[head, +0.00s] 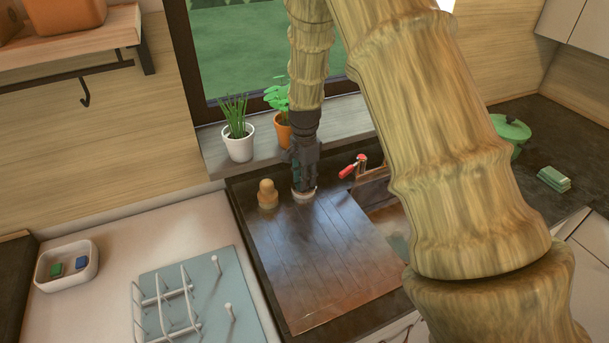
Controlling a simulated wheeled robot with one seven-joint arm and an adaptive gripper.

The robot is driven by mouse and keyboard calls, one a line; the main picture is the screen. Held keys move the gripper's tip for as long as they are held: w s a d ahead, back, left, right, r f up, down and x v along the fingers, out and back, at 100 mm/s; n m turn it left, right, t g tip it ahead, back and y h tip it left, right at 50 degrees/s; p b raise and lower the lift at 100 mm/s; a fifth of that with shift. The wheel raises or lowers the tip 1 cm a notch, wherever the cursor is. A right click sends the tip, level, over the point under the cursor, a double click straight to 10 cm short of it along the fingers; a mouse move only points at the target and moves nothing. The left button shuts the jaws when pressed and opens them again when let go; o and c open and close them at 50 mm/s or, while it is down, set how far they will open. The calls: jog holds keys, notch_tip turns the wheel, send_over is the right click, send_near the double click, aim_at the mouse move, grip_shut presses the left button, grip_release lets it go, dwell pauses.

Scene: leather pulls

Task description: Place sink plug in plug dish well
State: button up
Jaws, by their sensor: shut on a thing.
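My gripper (303,180) points straight down at the back of the dark wooden board, near the window sill. It is shut on what seems to be the sink plug, mostly hidden by the fingers. A small pale round rim (304,194) shows just under the fingertips, at the board's surface. I cannot tell whether this rim is part of the plug or the plug dish under it. No separate dish well can be made out.
A tan knobbed object (267,194) stands close left of my gripper. A red-handled tool (352,167) is close right, by the sink opening. Potted plants (238,143) stand on the sill behind. A white tray (88,267) and wire rack (188,306) are left. The board's front is clear.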

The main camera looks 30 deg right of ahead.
jog(key=shift+f, duration=0.15)
jog(key=shift+f, duration=0.15)
jog(key=o, duration=0.8)
jog(key=shift+c, duration=0.2)
notch_tip(320, 180, up, 12)
jog(key=b, duration=0.2)
jog(key=shift+b, duration=0.4)
